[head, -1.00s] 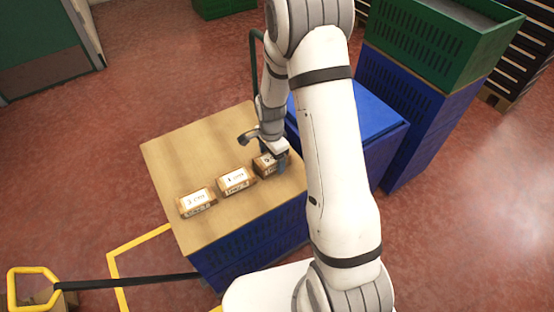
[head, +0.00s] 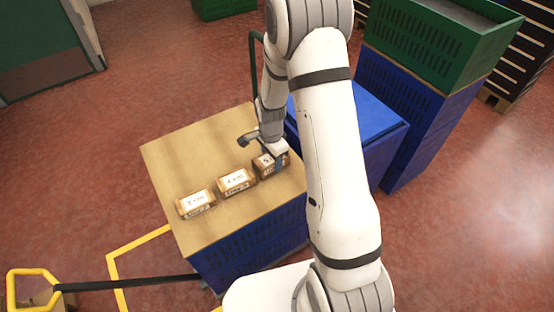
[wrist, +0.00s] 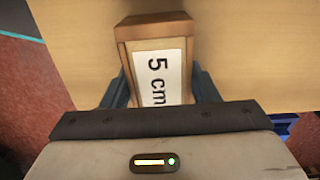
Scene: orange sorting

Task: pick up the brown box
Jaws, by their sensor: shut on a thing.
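Three brown boxes with white labels stand in a row on a wooden board. The right box (head: 268,166) is partly covered by my gripper (head: 272,157). In the wrist view this brown box (wrist: 158,62) shows a "5 cm" label and sits between the two fingers of my gripper (wrist: 162,88), which are shut on its sides. The middle box (head: 236,182) and the left box (head: 196,203) stand apart from my gripper. I cannot tell whether the held box still touches the board.
The wooden board (head: 190,155) lies on a blue crate (head: 250,250), with free room behind the boxes. A lidded blue bin (head: 370,120) stands close to its right. A green crate (head: 430,40) sits on a blue stack further right.

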